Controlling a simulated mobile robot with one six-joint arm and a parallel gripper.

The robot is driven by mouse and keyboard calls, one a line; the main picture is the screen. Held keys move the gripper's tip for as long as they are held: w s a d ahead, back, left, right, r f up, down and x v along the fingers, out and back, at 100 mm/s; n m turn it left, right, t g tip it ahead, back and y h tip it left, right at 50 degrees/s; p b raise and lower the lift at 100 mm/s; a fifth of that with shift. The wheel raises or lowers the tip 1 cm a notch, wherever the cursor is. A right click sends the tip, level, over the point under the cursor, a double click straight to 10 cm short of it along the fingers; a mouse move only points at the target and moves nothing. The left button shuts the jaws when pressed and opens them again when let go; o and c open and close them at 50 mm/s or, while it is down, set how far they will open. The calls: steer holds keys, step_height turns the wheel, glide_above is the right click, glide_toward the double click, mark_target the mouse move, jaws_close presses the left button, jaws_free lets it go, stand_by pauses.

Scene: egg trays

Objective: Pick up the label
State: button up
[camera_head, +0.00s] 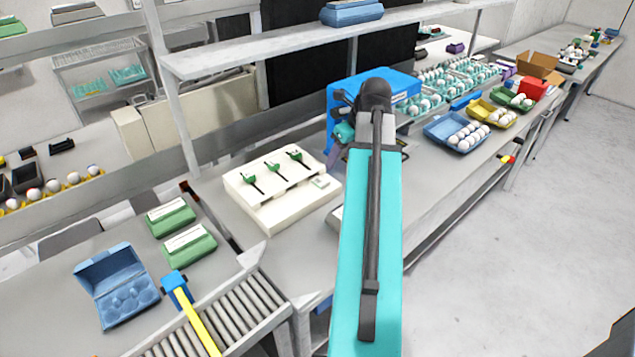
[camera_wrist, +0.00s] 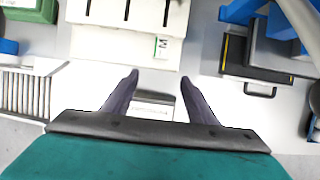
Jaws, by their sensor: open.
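A small white label with a green mark and a dark letter (camera_wrist: 162,47) lies on the white machine (camera_wrist: 118,47) in the wrist view. In the head view a small pale label (camera_head: 321,182) lies at the machine's right edge. My gripper (camera_wrist: 160,77) is open, with its two dark fingers apart and nothing held between them. The fingertips point at the machine's near edge, just short of the label. Between the fingers, lower down, a pale box with a printed strip (camera_wrist: 152,109) shows; I cannot tell whether that strip is a separate label.
The white machine has several slots with green-topped levers (camera_head: 273,167). A blue machine (camera_head: 345,100) stands behind my arm. Green cartons (camera_head: 190,244), an open blue carton (camera_head: 112,285) and a roller conveyor (camera_head: 235,318) are on the left. A dark case (camera_wrist: 262,62) lies right of the fingers.

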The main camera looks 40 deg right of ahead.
steer(key=shift+f, duration=0.1)
steer(key=p, duration=0.2)
glide_toward(325, 187)
steer(key=shift+w+d+f, duration=0.1)
steer(key=shift+w+f, duration=0.1)
steer(key=shift+f, duration=0.3)
stand_by(0.4)
steer(key=shift+f, duration=0.1)
steer(key=shift+p+x, duration=0.85)
steer(key=shift+x, duration=1.65)
steer(key=shift+w, duration=0.15)
steer(key=shift+c, duration=0.3)
steer(key=c, duration=0.7)
